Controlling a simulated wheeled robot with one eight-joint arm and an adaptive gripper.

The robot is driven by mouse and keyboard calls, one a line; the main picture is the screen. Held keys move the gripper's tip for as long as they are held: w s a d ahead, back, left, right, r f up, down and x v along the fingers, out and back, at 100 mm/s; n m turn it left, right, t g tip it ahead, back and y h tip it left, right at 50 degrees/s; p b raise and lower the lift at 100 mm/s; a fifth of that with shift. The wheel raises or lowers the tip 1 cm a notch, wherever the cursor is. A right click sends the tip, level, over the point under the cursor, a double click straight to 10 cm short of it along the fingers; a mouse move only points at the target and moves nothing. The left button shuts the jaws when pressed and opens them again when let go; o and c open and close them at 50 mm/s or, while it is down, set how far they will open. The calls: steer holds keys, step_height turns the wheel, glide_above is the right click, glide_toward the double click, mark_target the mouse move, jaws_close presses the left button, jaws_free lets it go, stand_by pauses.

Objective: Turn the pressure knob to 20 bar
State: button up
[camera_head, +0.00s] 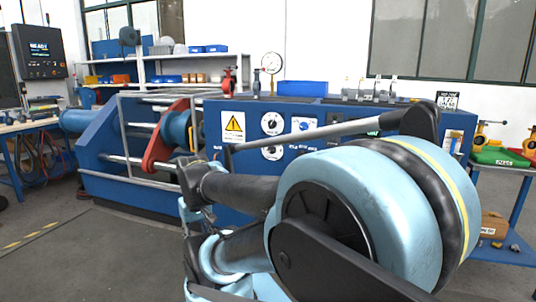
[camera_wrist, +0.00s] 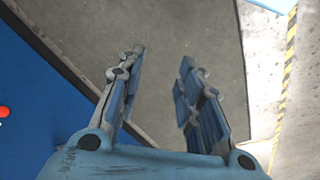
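Two round white dials with dark knobs sit on the blue machine's front panel in the head view, an upper knob (camera_head: 272,124) and a lower knob (camera_head: 272,152). Their markings are too small to read, so I cannot tell which is the pressure knob or its setting. A round pressure gauge (camera_head: 271,62) stands on top of the machine. My gripper shows in the wrist view (camera_wrist: 158,85), with its two fingers apart and nothing between them. It points down toward the grey floor, away from the knobs. My arm covers part of the panel's right side.
The blue machine (camera_head: 118,148) fills the middle. A yellow warning sign (camera_head: 233,127) is left of the dials. A screen (camera_head: 39,51) hangs at left. In the wrist view, a blue surface (camera_wrist: 40,95) lies left of my gripper.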

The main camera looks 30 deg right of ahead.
steer(key=o, duration=0.4)
steer(key=shift+s+r, duration=0.15)
steer(key=shift+s, duration=0.05)
steer(key=shift+o, duration=0.6)
steer(key=shift+d+r, duration=0.3)
steer(key=w+d+r+n+t+h, duration=0.2)
steer(key=w+d+r+n+h, duration=0.15)
steer(key=w+d, duration=0.6)
steer(key=w+d+r+n+t+h, duration=0.1)
steer(key=w+d+r+n+h, duration=0.25)
steer(key=w+d, duration=0.65)
steer(key=w+d+r+n+t+h, duration=0.2)
steer(key=w+d+r+n+h, duration=0.15)
steer(key=w+d, duration=0.65)
steer(key=w+d+f+n+t+h, duration=0.1)
steer(key=w+d+f+n, duration=0.3)
steer(key=w+d, duration=0.9)
steer(key=w+d+f+n+t+h, duration=0.2)
steer(key=w+d+n, duration=0.9)
steer(key=d, duration=0.6)
steer(key=shift+w+f+t, duration=0.8)
steer(key=shift+w+f, duration=0.05)
steer(key=shift+f, duration=0.1)
steer(key=shift+d+n, duration=0.1)
steer(key=shift+n, duration=0.15)
steer(key=c, duration=1.1)
